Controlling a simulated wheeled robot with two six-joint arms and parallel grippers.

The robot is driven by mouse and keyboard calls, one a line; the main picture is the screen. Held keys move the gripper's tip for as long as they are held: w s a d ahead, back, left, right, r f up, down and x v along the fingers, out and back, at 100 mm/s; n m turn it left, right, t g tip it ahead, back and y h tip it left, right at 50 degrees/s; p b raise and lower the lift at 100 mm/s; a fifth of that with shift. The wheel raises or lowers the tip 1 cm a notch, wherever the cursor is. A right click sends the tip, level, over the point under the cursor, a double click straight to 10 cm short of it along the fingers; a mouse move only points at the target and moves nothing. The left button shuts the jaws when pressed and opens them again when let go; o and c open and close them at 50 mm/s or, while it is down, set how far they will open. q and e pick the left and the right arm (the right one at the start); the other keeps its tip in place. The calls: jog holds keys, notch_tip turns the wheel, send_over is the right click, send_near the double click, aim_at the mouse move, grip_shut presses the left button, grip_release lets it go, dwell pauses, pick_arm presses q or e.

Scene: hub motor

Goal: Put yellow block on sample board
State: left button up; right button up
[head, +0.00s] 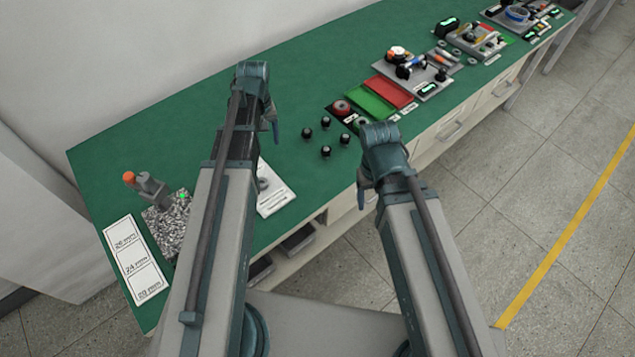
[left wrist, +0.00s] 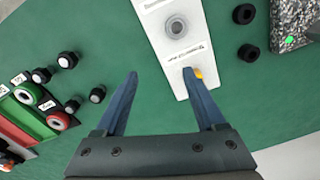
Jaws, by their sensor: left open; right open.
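My left gripper (head: 270,122) is open and empty above the green bench; its two spread fingers show in the left wrist view (left wrist: 161,76). A small yellow-orange piece (left wrist: 199,73), possibly the yellow block, shows beside the right-hand fingertip at the end of a white board; the finger partly hides it. The white board (head: 277,197) carries a grey ring and small print, and also shows in the left wrist view (left wrist: 160,50); I cannot tell if it is the sample board. In the head view my left arm partly covers it. My right gripper (head: 366,190) is open at the bench's front edge.
A white size card (head: 135,258) and a speckled granite block (head: 168,225) with an orange-topped stand are at the left. Several black knobs (head: 326,151) stand right of my left gripper. Red (head: 388,92) and green (head: 368,104) trays and equipment lie farther right.

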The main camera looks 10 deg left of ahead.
pick_arm(q)
jog(key=s+d+m, duration=0.5)
jog(key=s+d, duration=0.2)
jog(key=d, duration=0.3)
jog(key=s+d+m, duration=0.5)
jog(key=s+d, duration=0.2)
jog(key=d, duration=0.3)
jog(key=shift+s+y, duration=0.15)
jog(key=shift+y, duration=0.25)
jog(key=shift+r, duration=0.1)
